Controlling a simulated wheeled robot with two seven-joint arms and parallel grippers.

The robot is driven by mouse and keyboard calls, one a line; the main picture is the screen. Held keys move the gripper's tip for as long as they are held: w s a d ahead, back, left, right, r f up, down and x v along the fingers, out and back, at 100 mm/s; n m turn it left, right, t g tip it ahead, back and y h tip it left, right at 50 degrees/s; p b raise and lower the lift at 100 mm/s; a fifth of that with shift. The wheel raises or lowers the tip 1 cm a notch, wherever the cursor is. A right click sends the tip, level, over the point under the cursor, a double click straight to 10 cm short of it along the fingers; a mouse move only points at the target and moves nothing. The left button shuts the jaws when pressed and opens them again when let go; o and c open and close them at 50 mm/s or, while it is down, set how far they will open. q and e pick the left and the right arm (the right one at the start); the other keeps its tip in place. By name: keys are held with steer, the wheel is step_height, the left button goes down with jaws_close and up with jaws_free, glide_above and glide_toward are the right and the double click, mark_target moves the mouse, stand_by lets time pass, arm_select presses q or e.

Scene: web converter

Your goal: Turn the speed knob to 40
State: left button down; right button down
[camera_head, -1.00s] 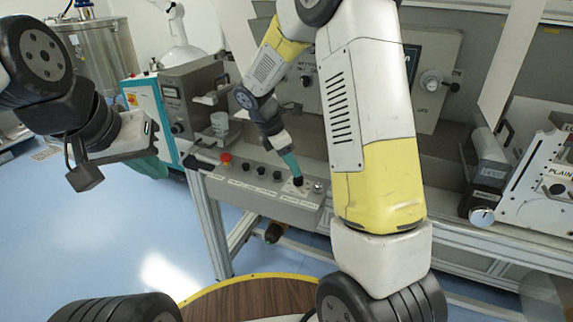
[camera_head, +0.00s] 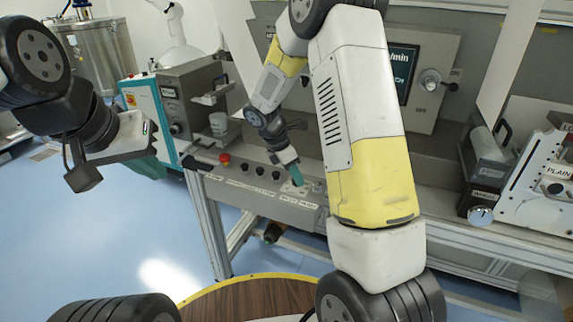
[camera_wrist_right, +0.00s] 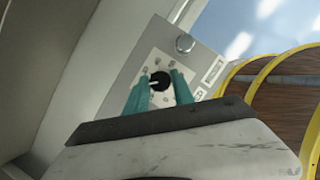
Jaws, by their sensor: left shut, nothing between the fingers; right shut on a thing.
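The speed knob (camera_wrist_right: 160,80) is a small black round knob with a white mark, on a pale dial plate with markings too small to read. In the right wrist view, the teal fingers of my right gripper (camera_wrist_right: 161,76) stand on either side of it, shut on it. In the head view my right gripper (camera_head: 298,180) reaches down to the right part of the grey control panel (camera_head: 235,190), and its fingers hide the knob. My left gripper (camera_head: 150,137) is shut and empty, in the air at the left, away from the panel.
A red emergency button (camera_head: 224,159) and several black knobs (camera_head: 260,171) line the panel left of my right gripper. A silver button (camera_wrist_right: 185,43) sits close to the dial. A screen (camera_head: 402,72) stands behind my right arm. Open blue floor (camera_head: 90,220) lies at the left.

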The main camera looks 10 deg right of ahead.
steer(key=shift+m, duration=0.3)
steer(key=m+g, duration=0.1)
steer(key=m, duration=0.2)
steer(key=shift+w+m+g, duration=0.15)
steer(key=shift+m+g, duration=0.15)
steer(key=m, duration=0.2)
steer(key=m+g, duration=0.1)
steer(key=m, duration=0.1)
steer(key=shift+w+m+g+y, duration=0.15)
steer(key=shift+m+g+y, duration=0.15)
steer(key=shift+y, duration=0.1)
steer(key=m+g+y, duration=0.1)
steer(key=m, duration=0.3)
steer(key=shift+w+d+m, duration=0.1)
steer(key=shift+d+m, duration=0.05)
steer(key=shift+m, duration=0.15)
steer(key=m, duration=0.2)
steer(key=m+y, duration=0.1)
steer(key=m, duration=0.1)
steer(key=shift+g+y, duration=0.3)
steer(key=shift+g, duration=0.1)
steer(key=shift+m, duration=0.3)
steer(key=c, duration=1.1)
jaws_free()
steer(key=shift+d, duration=0.1)
